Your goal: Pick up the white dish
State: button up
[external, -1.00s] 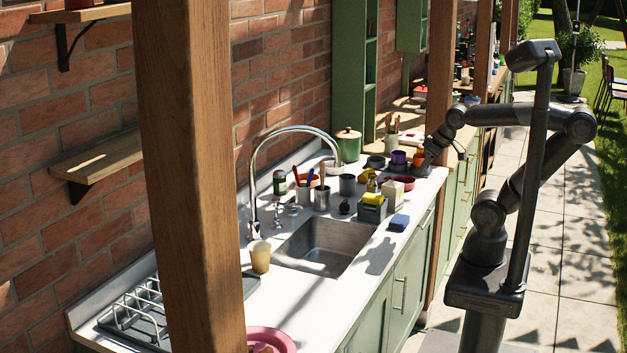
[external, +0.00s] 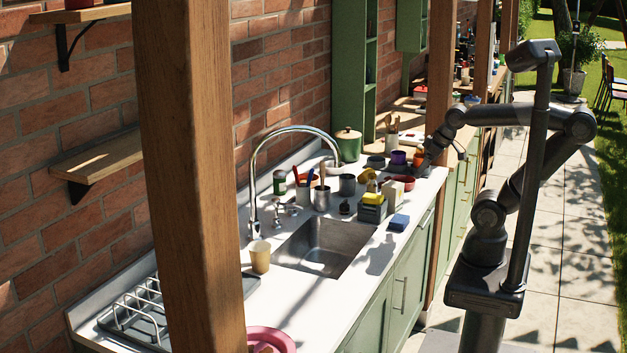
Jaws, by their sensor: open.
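I cannot make out a white dish for certain in the external view. A small pale, block-like thing (external: 393,189) stands on the white counter, left of and below my gripper, beside a red bowl (external: 407,181). My gripper (external: 422,168) is low over the far right part of the counter, close to a purple cup (external: 398,157) and an orange item. It is open. Its fingers are small and dark here, and what lies directly under or between them is hidden or too small to tell.
A sink (external: 324,247) with a tall curved tap (external: 253,190) lies nearer the camera. A grey caddy with a yellow sponge (external: 373,198), a blue sponge (external: 399,222) and several cups crowd the counter. A wooden post (external: 440,70) stands right behind the gripper area.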

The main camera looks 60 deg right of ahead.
jog(key=shift+o, duration=1.1)
